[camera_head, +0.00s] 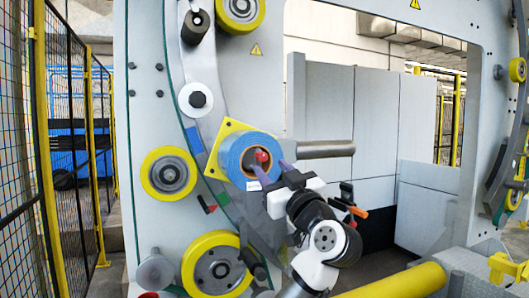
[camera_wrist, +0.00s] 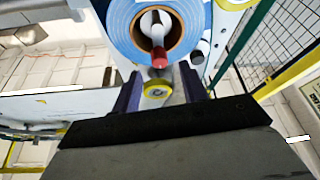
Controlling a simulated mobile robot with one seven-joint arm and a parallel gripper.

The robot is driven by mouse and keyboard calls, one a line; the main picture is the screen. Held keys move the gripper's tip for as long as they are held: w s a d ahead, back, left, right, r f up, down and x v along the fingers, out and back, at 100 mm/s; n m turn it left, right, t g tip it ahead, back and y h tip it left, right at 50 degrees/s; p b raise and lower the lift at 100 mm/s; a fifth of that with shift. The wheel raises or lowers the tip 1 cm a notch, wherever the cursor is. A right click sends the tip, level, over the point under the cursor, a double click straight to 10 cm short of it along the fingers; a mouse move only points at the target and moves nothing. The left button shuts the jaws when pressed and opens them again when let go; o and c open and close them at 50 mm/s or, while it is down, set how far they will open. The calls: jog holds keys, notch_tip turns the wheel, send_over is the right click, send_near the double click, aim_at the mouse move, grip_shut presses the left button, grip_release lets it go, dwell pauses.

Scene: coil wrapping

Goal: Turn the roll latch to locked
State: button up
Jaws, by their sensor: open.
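A blue roll (camera_head: 234,150) sits on a yellow plate (camera_head: 229,125) on the machine's curved ring. The roll latch (camera_head: 262,156) shows as a red knob at the roll's core. In the wrist view the blue roll (camera_wrist: 120,18) has a brown core, and the latch has a pale stem and a red end (camera_wrist: 159,62) pointing towards me. My gripper (camera_head: 272,170) is open in front of the roll. In the wrist view its two dark fingers (camera_wrist: 160,82) stand apart on either side below the red end. I cannot tell whether either finger touches the latch.
Yellow-rimmed wheels (camera_head: 169,173) and a grey bar (camera_head: 325,149) are near the roll. A yellow tube (camera_head: 400,282) lies low at right, and a black mesh fence (camera_head: 72,140) stands at left. The machine's large opening is right of my gripper.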

aim_at(264, 159)
jog(key=p+x, duration=0.1)
jog(key=x, duration=0.4)
grip_shut()
